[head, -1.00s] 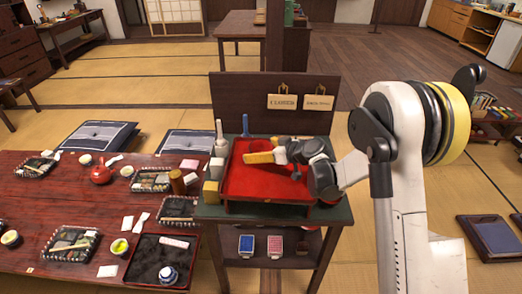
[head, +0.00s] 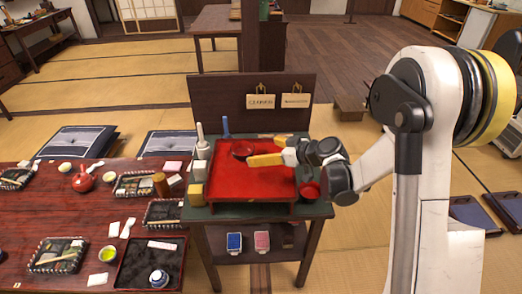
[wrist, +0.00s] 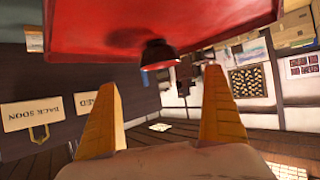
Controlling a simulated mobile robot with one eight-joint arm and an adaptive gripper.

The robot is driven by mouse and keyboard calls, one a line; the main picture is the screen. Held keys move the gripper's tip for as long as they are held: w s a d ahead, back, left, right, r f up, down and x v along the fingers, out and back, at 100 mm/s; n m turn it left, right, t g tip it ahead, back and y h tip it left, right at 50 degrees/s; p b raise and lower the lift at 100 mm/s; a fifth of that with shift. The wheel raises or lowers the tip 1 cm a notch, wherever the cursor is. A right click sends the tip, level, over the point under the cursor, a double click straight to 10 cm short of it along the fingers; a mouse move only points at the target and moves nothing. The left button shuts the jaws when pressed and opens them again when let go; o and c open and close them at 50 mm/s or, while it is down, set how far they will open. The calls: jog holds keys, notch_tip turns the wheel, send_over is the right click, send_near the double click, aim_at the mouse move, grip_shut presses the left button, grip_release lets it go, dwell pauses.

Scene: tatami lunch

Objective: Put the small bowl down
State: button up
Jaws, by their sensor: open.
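The small bowl (head: 241,150), dark and reddish, sits upright on the red tray (head: 225,185), toward its back edge. It also shows in the wrist view (wrist: 158,56), which is upside down, resting against the tray surface (wrist: 230,20). My gripper (head: 252,160) reaches in from the right, low over the tray, its yellow fingers pointing left toward the bowl. In the wrist view the fingers (wrist: 163,85) are spread wide with nothing between them, and the bowl stands just beyond the fingertips.
The tray lies on a dark stand (head: 320,211) with a back board (head: 230,105) carrying two hanging signs. Pale bottles and blocks (head: 200,165) line the tray's left. A red round object (head: 309,190) is at its right, under my arm. A low set table (head: 100,215) stands left.

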jog(key=s+d+r+m+g+h, duration=0.1)
jog(key=s+d+r+m+h, duration=0.1)
jog(key=s+r, duration=0.5)
jog(key=s+d+r+m+h, duration=0.2)
jog(key=s+d+m+h, duration=0.1)
jog(key=s, duration=0.9)
jog(key=s+d+r+m+h, duration=0.2)
jog(key=s+d+m+h, duration=0.2)
jog(key=s, duration=0.8)
jog(key=shift+s+d+g, duration=0.2)
jog(key=shift+d+g, duration=0.2)
jog(key=shift+d, duration=0.75)
